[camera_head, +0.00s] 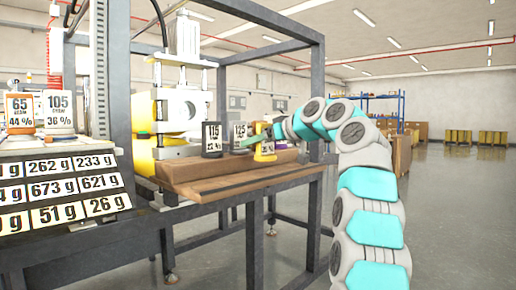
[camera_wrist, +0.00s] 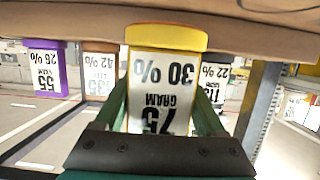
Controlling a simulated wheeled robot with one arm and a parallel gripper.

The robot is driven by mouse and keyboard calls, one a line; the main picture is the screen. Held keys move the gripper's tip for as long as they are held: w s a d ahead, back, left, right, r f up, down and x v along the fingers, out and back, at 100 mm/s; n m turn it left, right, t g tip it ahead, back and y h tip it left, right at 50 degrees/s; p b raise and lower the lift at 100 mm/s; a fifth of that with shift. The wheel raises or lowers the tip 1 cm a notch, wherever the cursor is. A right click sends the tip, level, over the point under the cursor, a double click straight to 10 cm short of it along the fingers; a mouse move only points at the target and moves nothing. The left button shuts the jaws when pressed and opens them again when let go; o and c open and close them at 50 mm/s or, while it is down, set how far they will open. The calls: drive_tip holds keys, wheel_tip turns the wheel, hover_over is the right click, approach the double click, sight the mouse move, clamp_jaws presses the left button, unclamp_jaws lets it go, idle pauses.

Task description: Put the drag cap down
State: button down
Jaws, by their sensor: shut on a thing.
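My gripper (camera_head: 262,136) is shut on a yellow piece (camera_head: 265,156) with a white label, at the right end of the brown worktop. In the wrist view, which is upside down, my gripper's green fingers (camera_wrist: 163,100) stand on both sides of the yellow piece (camera_wrist: 166,37). Its label reads 75 gram, 30 %. The piece is upright, with its yellow base at the brown worktop surface (camera_wrist: 245,38). I cannot tell whether it touches or hangs just above. No piece shows the words drag cap.
Dark labelled pieces marked 115 (camera_head: 212,138) and 125 (camera_head: 240,135) stand left of the yellow one. A purple piece (camera_wrist: 47,92) marked 55 shows in the wrist view. The worktop's front strip (camera_head: 245,184) is clear.

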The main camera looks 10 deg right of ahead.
sight(258, 153)
drive_tip(key=shift+w+f+b, duration=0.1)
drive_tip(key=shift+f+b, duration=1.15)
drive_tip(key=shift+f, duration=0.45)
drive_tip(key=shift+f, duration=0.1)
drive_tip(key=shift+f, duration=0.15)
unclamp_jaws()
drive_tip(key=shift+r, duration=0.3)
drive_tip(key=b+v, duration=0.1)
drive_tip(key=v, duration=1.1)
